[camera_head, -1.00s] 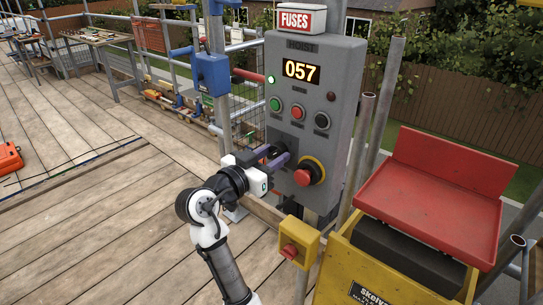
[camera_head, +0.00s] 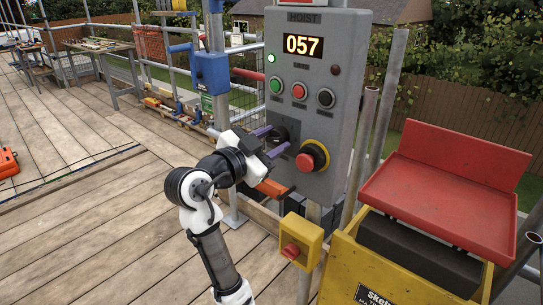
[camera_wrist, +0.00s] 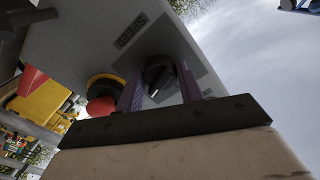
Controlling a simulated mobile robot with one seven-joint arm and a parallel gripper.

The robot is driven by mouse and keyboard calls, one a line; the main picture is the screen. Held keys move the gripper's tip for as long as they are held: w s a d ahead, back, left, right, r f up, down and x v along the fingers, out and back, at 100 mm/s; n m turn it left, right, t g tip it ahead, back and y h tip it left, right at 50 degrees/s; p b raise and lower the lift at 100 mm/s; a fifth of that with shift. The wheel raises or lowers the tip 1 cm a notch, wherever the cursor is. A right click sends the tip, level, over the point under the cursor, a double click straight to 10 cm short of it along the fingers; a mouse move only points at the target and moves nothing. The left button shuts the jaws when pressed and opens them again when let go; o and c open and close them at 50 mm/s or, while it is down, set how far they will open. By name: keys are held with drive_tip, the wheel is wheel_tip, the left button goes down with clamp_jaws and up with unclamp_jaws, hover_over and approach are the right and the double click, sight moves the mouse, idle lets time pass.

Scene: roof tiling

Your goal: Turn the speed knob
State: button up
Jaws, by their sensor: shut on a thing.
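The speed knob (camera_head: 281,134) is a black knob on the lower left of the grey hoist panel (camera_head: 325,125). It also shows in the wrist view (camera_wrist: 158,76), on a darker label plate whose lettering looks like "SPEED". My gripper (camera_head: 276,142) is at the panel, with its purple fingers on either side of the knob. It is shut on the knob, and the fingers hide part of it. The wrist view shows the two fingers (camera_wrist: 160,88) reaching up to the knob's sides. The display (camera_head: 303,46) reads 057.
A red emergency stop button (camera_head: 307,161) with a yellow collar sits close right of my gripper. Green, red and black buttons (camera_head: 299,91) are above. A yellow box with a red knob (camera_head: 291,250) is below. A red tray (camera_head: 446,200) is at right. The deck at left is mostly clear.

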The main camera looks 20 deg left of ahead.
drive_tip(key=shift+f+m+b, duration=0.1)
drive_tip(key=shift+m+b, duration=1.5)
drive_tip(key=shift+b, duration=0.15)
drive_tip(key=o, duration=1)
drive_tip(key=b+v, duration=0.2)
drive_tip(key=v, duration=1.2)
drive_tip(key=shift+r, duration=0.2)
drive_tip(key=shift+w, duration=0.15)
